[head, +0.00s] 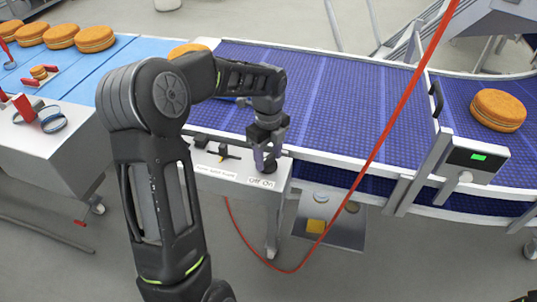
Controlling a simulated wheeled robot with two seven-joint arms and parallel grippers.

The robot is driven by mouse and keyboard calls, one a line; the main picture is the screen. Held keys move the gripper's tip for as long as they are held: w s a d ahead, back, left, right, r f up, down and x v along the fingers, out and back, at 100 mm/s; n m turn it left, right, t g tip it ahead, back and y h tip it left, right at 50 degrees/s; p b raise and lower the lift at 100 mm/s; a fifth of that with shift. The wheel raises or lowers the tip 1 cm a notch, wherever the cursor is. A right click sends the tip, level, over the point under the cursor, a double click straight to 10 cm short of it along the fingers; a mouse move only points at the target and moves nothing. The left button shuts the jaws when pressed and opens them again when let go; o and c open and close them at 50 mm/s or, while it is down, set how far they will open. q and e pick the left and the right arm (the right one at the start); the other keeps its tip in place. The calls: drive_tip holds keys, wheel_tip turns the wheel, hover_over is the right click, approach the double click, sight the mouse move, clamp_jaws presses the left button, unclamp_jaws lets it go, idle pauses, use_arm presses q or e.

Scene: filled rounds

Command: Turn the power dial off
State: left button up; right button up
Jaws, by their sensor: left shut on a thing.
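My left gripper (266,160) points down at the front edge of a white panel (228,177) in the middle of the head view. It is shut on the dark power dial (268,168), which is mostly hidden by the fingers. An OFF/ON label (260,182) sits just in front of the dial. The dial's exact setting cannot be told. My right gripper is not in view.
A blue conveyor (330,95) runs behind the panel. A red cable (385,130) hangs across the view. A box with a green display (478,157) stands at right. Round filled cakes (498,108) lie on the belts. A blue table (100,70) is at left.

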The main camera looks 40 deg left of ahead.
sight(268, 159)
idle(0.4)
use_arm(q)
drive_tip(key=o, duration=1.4)
drive_tip(key=shift+r, duration=0.1)
wheel_tip(268, 159, up, 8)
drive_tip(key=shift+f+b, duration=0.15)
drive_tip(key=shift+b, duration=0.35)
